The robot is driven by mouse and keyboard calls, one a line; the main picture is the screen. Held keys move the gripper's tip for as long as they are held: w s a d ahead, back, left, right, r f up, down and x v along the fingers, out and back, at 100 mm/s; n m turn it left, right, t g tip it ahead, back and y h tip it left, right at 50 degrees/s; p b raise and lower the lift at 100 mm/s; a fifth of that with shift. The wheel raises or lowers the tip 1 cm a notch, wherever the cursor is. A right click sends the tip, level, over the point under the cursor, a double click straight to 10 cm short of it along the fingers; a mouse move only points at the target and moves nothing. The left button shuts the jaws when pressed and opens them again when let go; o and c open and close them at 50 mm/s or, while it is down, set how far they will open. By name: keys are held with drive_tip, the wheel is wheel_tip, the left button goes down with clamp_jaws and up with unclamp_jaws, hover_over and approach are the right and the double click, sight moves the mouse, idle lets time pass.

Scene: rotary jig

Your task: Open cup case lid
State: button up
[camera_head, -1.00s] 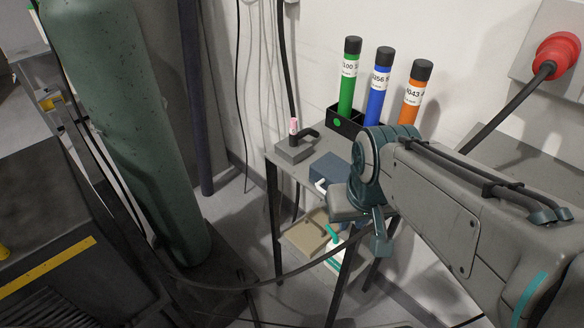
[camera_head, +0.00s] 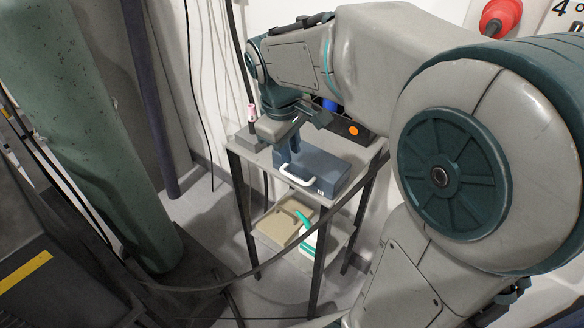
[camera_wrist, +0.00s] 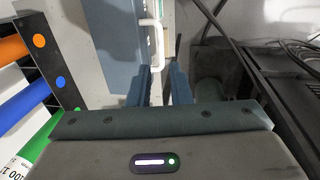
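The cup case is a blue-grey box (camera_head: 320,170) with a white handle (camera_head: 297,180) on its front. It rests on the top of a small metal table (camera_head: 243,153), and its lid looks shut. My gripper (camera_head: 285,155) points down over the left part of the case, close to the handle. In the wrist view the two fingers of my gripper (camera_wrist: 160,78) stand apart with a gap between them. The case (camera_wrist: 110,45) and its white handle (camera_wrist: 153,42) lie just beyond the fingertips. I cannot tell whether a finger touches the case.
A black rack (camera_head: 350,132) with coloured tubes stands behind the case, partly hidden by my arm. The tubes show in the wrist view (camera_wrist: 22,100). A tan tray (camera_head: 272,224) and a white-and-teal bottle (camera_head: 309,238) are on the lower shelf. A green cylinder (camera_head: 95,130) stands at left.

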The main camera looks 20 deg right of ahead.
sight(295, 178)
drive_tip(key=f, duration=0.5)
drive_tip(key=w+d+f, duration=0.1)
drive_tip(key=f, duration=0.2)
drive_tip(key=shift+d+f, duration=0.1)
clamp_jaws()
